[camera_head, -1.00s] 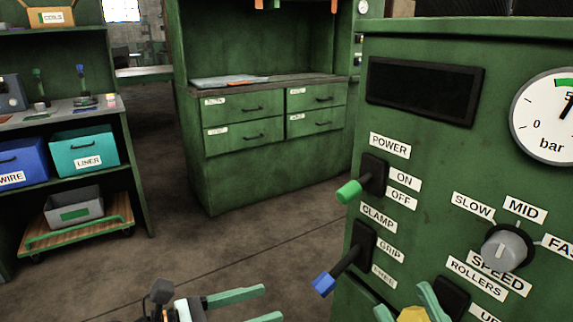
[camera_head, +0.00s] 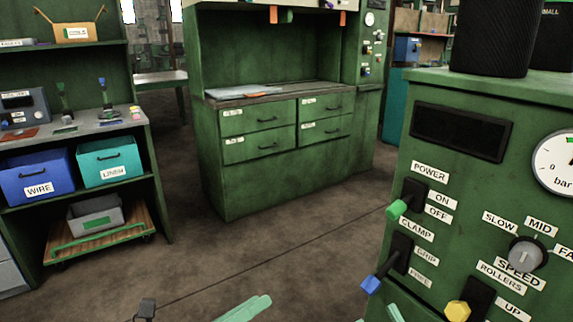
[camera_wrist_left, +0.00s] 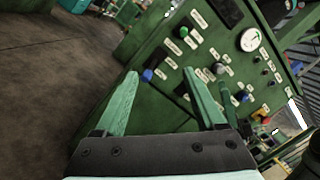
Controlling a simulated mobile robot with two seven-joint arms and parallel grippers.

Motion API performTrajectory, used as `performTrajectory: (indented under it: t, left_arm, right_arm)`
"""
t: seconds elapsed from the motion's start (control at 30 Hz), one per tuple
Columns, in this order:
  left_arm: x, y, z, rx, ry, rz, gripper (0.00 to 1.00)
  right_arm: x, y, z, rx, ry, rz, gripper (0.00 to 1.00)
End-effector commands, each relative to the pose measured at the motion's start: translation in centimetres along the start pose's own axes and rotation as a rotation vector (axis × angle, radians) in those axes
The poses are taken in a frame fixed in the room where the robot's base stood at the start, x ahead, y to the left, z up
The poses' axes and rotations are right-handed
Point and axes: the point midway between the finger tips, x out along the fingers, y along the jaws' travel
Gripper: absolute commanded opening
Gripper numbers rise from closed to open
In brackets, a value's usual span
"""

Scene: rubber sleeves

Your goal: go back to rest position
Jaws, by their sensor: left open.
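The machine panel (camera_head: 430,85) at right carries a green-tipped lever (camera_head: 397,209), a grey speed knob (camera_head: 527,252) and a yellow knob (camera_head: 457,311). A green drawer cabinet (camera_head: 285,170) stands behind. A shelf with blue (camera_head: 38,175) and teal bins (camera_head: 110,162) is left. Floor between is clear.

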Motion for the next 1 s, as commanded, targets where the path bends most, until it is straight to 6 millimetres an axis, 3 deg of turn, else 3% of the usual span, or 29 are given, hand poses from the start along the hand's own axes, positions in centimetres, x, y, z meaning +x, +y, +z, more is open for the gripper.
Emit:
performTrajectory:
  t: [0.03, 0.13, 0.37, 0.53, 0.7, 0.83, 1.0]
  left_arm:
    - [0.0, -1.4, 2.0, -0.148, -0.059, 0.021, 0.72]
    - [-0.8, -1.4, 3.8, -0.436, -0.182, 0.066, 0.72]
    - [-4.6, 0.6, 5.1, -1.088, -0.492, 0.210, 0.72]
    - [-9.1, 1.7, 2.7, -1.552, -0.751, 0.344, 0.72]
    - [-14.0, 1.1, -1.9, -1.957, -1.019, 0.476, 0.72]
    - [-16.8, 0.0, -5.2, -2.165, -1.177, 0.548, 0.72]
    - [-18.4, -0.8, -7.4, -2.286, -1.275, 0.586, 0.72]
  right_arm:
    - [0.9, 0.7, -0.6, 0.018, -0.073, 0.009, 0.47]
    - [0.9, 1.1, 1.2, 0.049, -0.216, 0.022, 0.47]
    - [-1.1, 1.4, 4.5, 0.127, -0.544, 0.048, 0.47]
    - [-4.2, 1.0, 5.8, 0.189, -0.786, 0.063, 0.47]
    - [-8.1, 0.1, 6.3, 0.251, -1.006, 0.072, 0.47]
    - [-10.7, -0.7, 6.4, 0.287, -1.124, 0.076, 0.47]
    - [-12.4, -1.2, 6.6, 0.307, -1.192, 0.076, 0.47]
